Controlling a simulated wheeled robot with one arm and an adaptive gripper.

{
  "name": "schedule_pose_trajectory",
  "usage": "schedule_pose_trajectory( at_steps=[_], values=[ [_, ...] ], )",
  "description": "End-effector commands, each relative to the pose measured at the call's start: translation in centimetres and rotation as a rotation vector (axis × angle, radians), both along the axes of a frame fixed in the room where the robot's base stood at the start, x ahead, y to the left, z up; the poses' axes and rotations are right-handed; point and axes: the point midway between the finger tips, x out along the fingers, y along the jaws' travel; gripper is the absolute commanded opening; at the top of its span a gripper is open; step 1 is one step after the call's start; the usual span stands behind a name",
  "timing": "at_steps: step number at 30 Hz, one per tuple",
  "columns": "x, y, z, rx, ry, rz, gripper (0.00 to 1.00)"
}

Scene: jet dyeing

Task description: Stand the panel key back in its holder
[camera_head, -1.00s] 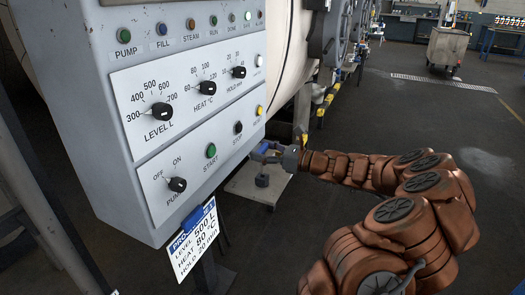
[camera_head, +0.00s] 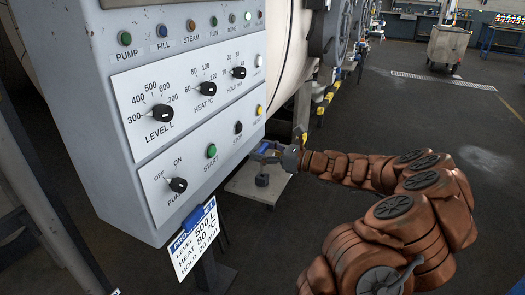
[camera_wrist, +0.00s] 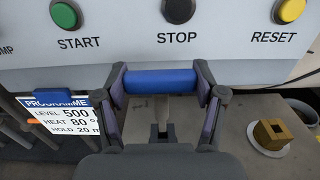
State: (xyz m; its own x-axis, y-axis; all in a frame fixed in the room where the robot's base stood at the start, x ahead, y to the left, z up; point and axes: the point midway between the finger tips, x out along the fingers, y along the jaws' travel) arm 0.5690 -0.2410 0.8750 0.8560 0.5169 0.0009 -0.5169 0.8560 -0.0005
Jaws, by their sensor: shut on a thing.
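The panel key shows its blue cylindrical handle (camera_wrist: 160,81) in the wrist view, lying crosswise between my fingertips. My gripper (camera_wrist: 162,88) is shut on the two ends of this handle. A greyish shaft seems to run from the handle's middle, partly hidden by my gripper. A brass square block with a dark opening (camera_wrist: 271,132), apparently the holder, sits on a pale round base to the right of my gripper, apart from the key. In the head view my gripper (camera_head: 266,153) is small, beside the panel's lower right edge, with a bit of blue in it.
The grey control panel (camera_head: 160,40) with knobs and buttons stands close to my gripper. START (camera_wrist: 65,14), STOP (camera_wrist: 178,9) and RESET (camera_wrist: 290,9) buttons are just ahead. A programme card (camera_head: 194,240) hangs below the panel. Open floor (camera_head: 420,120) lies to the right.

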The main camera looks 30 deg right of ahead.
Motion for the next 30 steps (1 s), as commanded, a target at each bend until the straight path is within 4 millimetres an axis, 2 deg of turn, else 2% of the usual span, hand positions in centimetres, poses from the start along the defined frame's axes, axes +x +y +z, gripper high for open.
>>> schedule_pose_trajectory(
  at_steps=[30],
  values=[
    [0.0, 0.0, -1.9, 0.001, 0.001, 0.000, 0.33]
  ],
)
